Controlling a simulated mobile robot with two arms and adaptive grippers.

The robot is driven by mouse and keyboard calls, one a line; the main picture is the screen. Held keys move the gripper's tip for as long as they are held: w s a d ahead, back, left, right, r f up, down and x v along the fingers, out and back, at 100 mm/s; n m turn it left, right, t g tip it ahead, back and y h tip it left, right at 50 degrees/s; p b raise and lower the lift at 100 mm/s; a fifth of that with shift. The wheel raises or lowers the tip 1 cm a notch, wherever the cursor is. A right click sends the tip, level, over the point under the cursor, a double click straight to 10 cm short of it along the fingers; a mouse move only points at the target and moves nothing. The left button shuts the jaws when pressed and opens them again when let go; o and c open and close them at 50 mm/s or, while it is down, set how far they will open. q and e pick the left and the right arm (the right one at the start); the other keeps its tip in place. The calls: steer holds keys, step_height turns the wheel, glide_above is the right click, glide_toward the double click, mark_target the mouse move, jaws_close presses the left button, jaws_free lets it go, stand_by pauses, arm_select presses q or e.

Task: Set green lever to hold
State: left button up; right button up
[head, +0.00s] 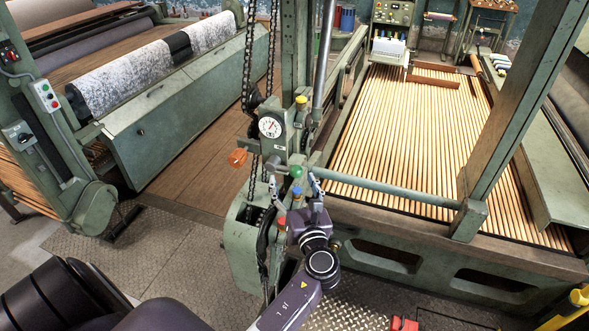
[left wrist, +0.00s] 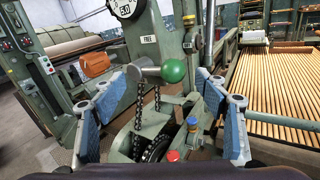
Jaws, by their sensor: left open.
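The green lever has a round green knob (left wrist: 173,70) on a short grey arm, on the front of a green machine post. A small plate reading FREE (left wrist: 148,40) sits just above the lever arm. In the head view the green knob (head: 296,172) shows just beyond my left gripper (head: 301,198). My left gripper is open; in the left wrist view its blue-padded fingers (left wrist: 158,100) are spread on both sides, with the knob ahead between them. I see no contact with the knob. No HOLD mark can be read. My right gripper is not in view.
A blue knob (left wrist: 192,122) and a red knob (left wrist: 173,156) stand below the lever near a chain. A dial gauge (head: 270,125) is above it. An orange tag-like part (head: 237,157) hangs at left. A slatted wooden bed (head: 410,130) lies to the right.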

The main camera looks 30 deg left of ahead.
mark_target(290, 170)
arm_select(q)
steer(key=shift+p+x, duration=0.4)
steer(key=shift+x, duration=1.9)
steer(key=shift+w+d+f, duration=0.1)
steer(key=shift+d, duration=0.05)
steer(key=shift+c, duration=0.5)
steer(key=shift+d, duration=0.1)
steer(key=c, duration=1.5)
